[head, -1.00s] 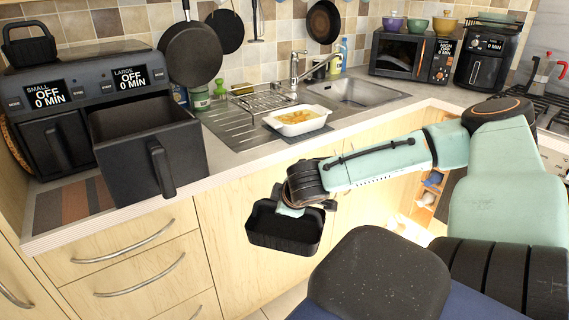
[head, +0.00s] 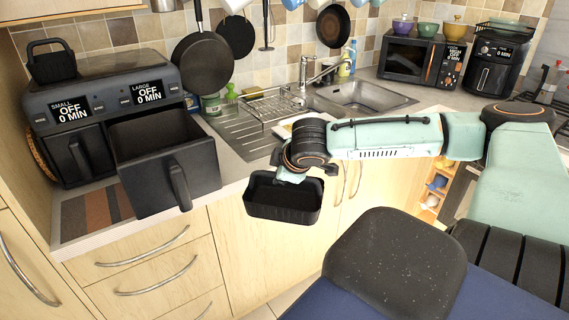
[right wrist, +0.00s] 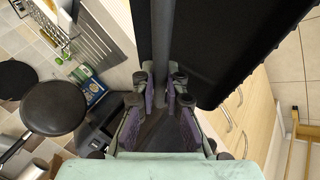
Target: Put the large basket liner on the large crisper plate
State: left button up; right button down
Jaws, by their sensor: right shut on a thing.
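The large basket liner (head: 283,203) is a black, open-topped rectangular tray, held roughly level in the air in front of the counter in the head view. My right gripper (head: 291,174) is shut on its far rim or wall. In the right wrist view the fingers (right wrist: 160,98) grip the liner (right wrist: 225,45), which fills the top. The large drawer (head: 168,165) of the dual air fryer (head: 108,95) is pulled out, left of the liner and apart from it. The large crisper plate cannot be made out; the drawer's floor is hidden. My left gripper is out of view.
A small black handled basket (head: 50,62) sits on the air fryer. A striped mat (head: 95,212) lies beneath the drawer. A dish rack (head: 265,108) and sink (head: 365,93) lie behind my arm. Pans (head: 203,62) hang on the wall. The space between liner and drawer is free.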

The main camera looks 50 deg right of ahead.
jog(key=w+a+r+n+y+p, duration=0.1)
jog(key=a+r+n+p, duration=0.15)
jog(key=r+p, duration=0.4)
jog(key=w+a+r+n+y+p, duration=0.15)
jog(key=a+r+p, duration=0.25)
jog(key=r, duration=0.6)
jog(key=a+r+n+y+p, duration=0.2)
jog(key=a+r+n, duration=0.3)
jog(key=a, duration=0.4)
jog(key=shift+w+a+r+y, duration=0.25)
jog(key=shift+w+r+y, duration=0.15)
jog(key=shift+y, duration=0.45)
jog(key=shift+w+r, duration=0.1)
